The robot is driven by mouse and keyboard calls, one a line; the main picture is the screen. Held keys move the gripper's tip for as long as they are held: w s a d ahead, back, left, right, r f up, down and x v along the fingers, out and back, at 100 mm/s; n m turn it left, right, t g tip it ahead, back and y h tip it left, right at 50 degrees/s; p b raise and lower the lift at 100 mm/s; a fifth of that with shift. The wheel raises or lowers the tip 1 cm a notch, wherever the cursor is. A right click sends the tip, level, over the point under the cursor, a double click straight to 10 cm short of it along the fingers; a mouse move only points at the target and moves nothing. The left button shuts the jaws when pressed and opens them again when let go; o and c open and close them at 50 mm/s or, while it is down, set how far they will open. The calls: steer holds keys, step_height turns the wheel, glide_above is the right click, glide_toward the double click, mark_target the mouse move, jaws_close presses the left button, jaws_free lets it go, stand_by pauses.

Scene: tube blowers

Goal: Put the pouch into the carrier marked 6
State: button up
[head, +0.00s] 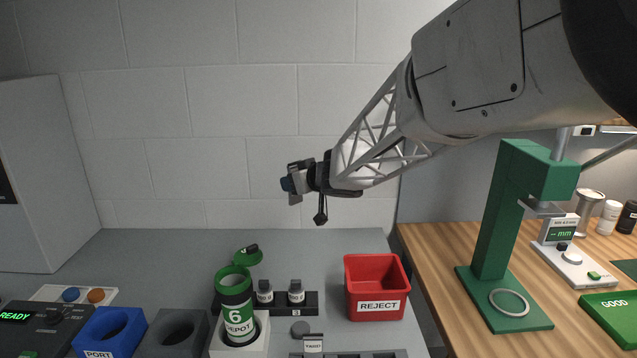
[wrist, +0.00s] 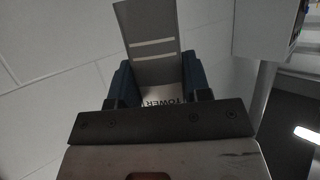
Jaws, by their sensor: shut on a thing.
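My gripper (head: 289,184) is high above the bench, up and to the right of the carrier. In the wrist view its dark blue fingers (wrist: 158,82) are shut on a flat grey pouch (wrist: 152,35) with two pale stripes. A white label partly reading "TOWER" shows between the fingers. The pouch is small and partly hidden in the head view.
A red REJECT bin (head: 377,287) stands right of the carrier. A rack with two small vials (head: 296,291) is between them. Blue (head: 108,332) and grey (head: 177,334) port blocks are at left. A green press (head: 505,240) stands on the wooden bench at right.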

steer(key=s+a+n+g+y, duration=0.2)
steer(key=s+a+n+g, duration=0.2)
steer(key=s, duration=0.7)
steer(key=s+a+n+g+y, duration=0.2)
steer(key=s+a+n+g, duration=0.3)
steer(key=s+a, duration=0.3)
steer(key=s+g, duration=0.1)
steer(key=s, duration=0.2)
steer(key=shift+s+a+r+n, duration=0.15)
steer(key=shift+a+r+n, duration=0.1)
steer(key=shift+a+n, duration=0.1)
steer(key=shift+f, duration=0.15)
steer(key=shift+f, duration=2.2)
steer(key=shift+f, duration=0.25)
steer(key=shift+f, duration=0.35)
steer(key=shift+f, duration=0.65)
steer(key=shift+f, duration=0.7)
